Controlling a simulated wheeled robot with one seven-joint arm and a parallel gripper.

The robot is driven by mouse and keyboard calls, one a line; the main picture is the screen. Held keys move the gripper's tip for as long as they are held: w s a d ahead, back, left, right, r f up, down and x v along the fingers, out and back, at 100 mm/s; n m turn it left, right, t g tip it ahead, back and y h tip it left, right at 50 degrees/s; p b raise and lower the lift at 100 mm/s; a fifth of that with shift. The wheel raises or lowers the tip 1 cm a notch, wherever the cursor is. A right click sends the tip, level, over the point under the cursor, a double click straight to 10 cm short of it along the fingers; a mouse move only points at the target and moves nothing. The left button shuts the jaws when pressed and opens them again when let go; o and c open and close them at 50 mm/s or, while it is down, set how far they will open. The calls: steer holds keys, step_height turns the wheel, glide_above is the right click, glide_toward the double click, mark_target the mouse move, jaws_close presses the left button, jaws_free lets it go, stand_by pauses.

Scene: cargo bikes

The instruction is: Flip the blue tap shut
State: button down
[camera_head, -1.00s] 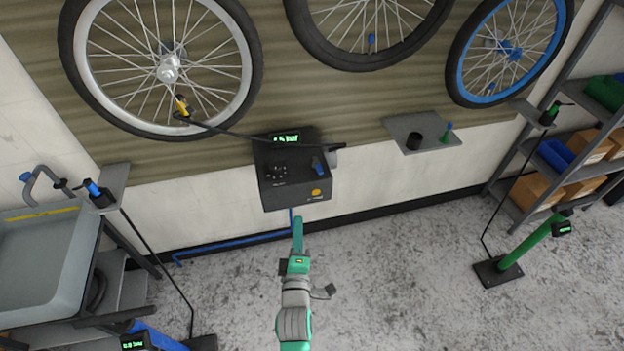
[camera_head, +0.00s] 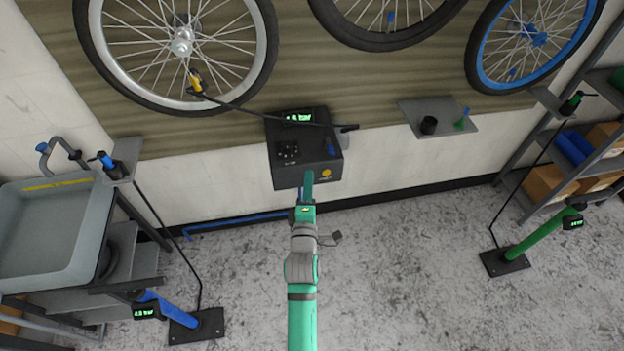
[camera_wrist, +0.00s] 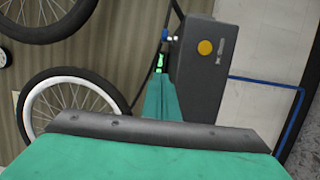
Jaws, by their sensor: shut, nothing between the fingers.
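The blue tap (camera_head: 331,150) is a small blue lever on the right part of the dark box (camera_head: 285,178) on the wall. Its exact angle is too small to tell. In the wrist view the blue tap (camera_wrist: 165,36) shows at the box's edge, beyond my fingers. My gripper (camera_head: 309,173) has teal fingers, shut and empty, pointing up to the box's lower front, a little left of and below the tap. In the wrist view my gripper (camera_wrist: 157,88) overlaps the box's edge; I cannot tell whether it touches.
A black hose (camera_head: 258,113) with a yellow head runs from the box to the left wheel (camera_head: 268,50). A small shelf (camera_head: 467,122) holds a black cup and a green item. A grey basin (camera_head: 60,270) stands left.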

mark_target(330, 146)
steer(key=w, duration=0.7)
steer(key=shift+w, duration=0.3)
steer(key=shift+w+d, duration=0.25)
steer(key=shift+d, duration=0.5)
steer(key=shift+w+d, duration=0.2)
steer(key=shift+d, duration=1.05)
steer(key=shift+a, duration=0.1)
